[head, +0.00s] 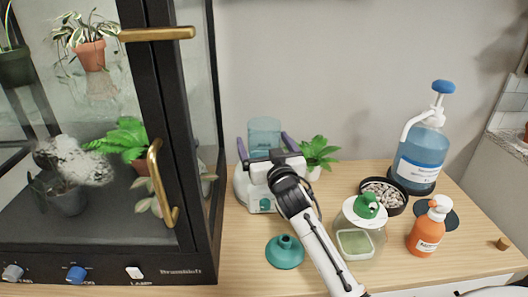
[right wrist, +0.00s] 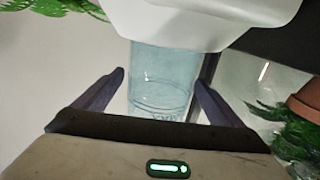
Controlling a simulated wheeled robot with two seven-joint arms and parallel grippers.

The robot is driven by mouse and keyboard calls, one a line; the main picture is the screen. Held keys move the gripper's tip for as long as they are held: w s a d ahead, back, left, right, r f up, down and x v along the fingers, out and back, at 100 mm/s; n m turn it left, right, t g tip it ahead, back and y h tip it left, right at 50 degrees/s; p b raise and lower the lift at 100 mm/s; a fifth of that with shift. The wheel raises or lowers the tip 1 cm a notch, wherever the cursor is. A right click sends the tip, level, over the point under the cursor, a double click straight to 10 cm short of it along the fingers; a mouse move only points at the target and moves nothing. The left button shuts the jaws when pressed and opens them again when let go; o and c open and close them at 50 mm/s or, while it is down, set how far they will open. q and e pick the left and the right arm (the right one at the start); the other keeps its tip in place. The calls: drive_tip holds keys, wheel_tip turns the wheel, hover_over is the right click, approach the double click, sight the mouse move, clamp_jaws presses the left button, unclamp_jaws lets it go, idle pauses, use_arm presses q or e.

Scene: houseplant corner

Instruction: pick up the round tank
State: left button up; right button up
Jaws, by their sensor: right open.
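The round tank (head: 264,133) is a clear blue-green cylinder standing upright on a white appliance base (head: 243,188) beside the glass cabinet. My right gripper (head: 264,143) is open, with its dark purple fingers on the left and right of the tank. In the right wrist view the tank (right wrist: 160,80) appears between the two fingertips (right wrist: 160,78), with a gap on each side. The white base (right wrist: 200,20) is at the top of that view. My gripper body and arm hide part of the base in the head view. My left gripper is not in view.
The black-framed cabinet (head: 170,90) with brass handles stands close on the left. A potted plant (head: 318,152) is right of the tank. A teal funnel-like piece (head: 285,252), a frog-topped jar (head: 366,212), a pebble bowl (head: 384,194), an orange bottle (head: 428,230) and a blue pump bottle (head: 420,155) stand on the wooden top.

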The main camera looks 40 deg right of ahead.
drive_tip(key=c, duration=1.1)
drive_tip(key=shift+r, duration=0.1)
drive_tip(key=shift+c, duration=1)
